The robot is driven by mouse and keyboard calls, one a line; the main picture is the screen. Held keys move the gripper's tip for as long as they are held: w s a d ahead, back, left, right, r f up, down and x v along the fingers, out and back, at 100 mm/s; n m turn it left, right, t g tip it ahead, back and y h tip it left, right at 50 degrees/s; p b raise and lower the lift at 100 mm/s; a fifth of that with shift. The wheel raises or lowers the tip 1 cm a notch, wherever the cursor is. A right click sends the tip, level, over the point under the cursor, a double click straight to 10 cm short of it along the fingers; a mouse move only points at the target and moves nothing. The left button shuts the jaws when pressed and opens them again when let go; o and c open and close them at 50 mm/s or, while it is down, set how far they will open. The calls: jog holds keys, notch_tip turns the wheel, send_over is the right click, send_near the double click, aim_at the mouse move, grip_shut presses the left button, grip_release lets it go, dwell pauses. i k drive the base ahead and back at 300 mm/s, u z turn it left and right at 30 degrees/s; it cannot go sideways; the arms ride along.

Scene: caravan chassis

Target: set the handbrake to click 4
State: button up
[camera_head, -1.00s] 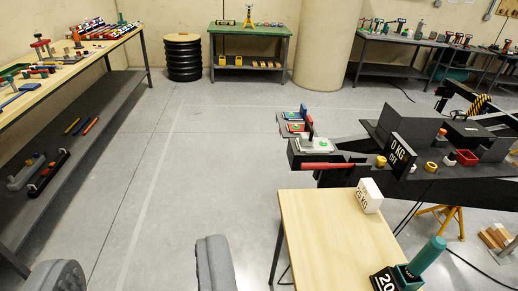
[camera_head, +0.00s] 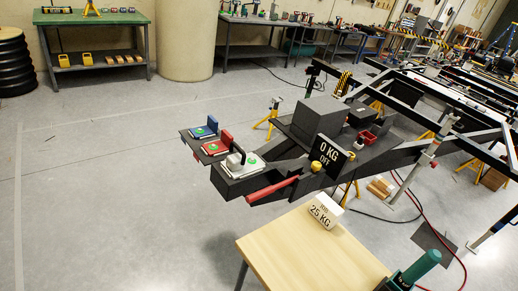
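The dark caravan chassis (camera_head: 423,80) stretches from the centre to the upper right. A red bar-like handle (camera_head: 271,190), which looks like the handbrake lever, lies low along the near side of its front end. A black sign (camera_head: 328,156) reading "0 KG OFF" stands behind it, with a yellow knob (camera_head: 316,167) close by. I cannot read any click marks. My gripper is not in this view, so its opening and its distance from the handle do not show.
Blue and red plates (camera_head: 214,147) sit by the chassis front. Cables cross the floor at right. Open floor (camera_head: 110,200) lies at left.

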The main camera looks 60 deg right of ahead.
aim_at(260, 194)
jog(key=z, duration=0.45)
jog(key=i, duration=0.9)
jog(key=z, duration=0.65)
jog(key=k, duration=0.8)
jog(key=z, duration=0.25)
jog(key=i, duration=0.8)
jog(key=u, duration=0.15)
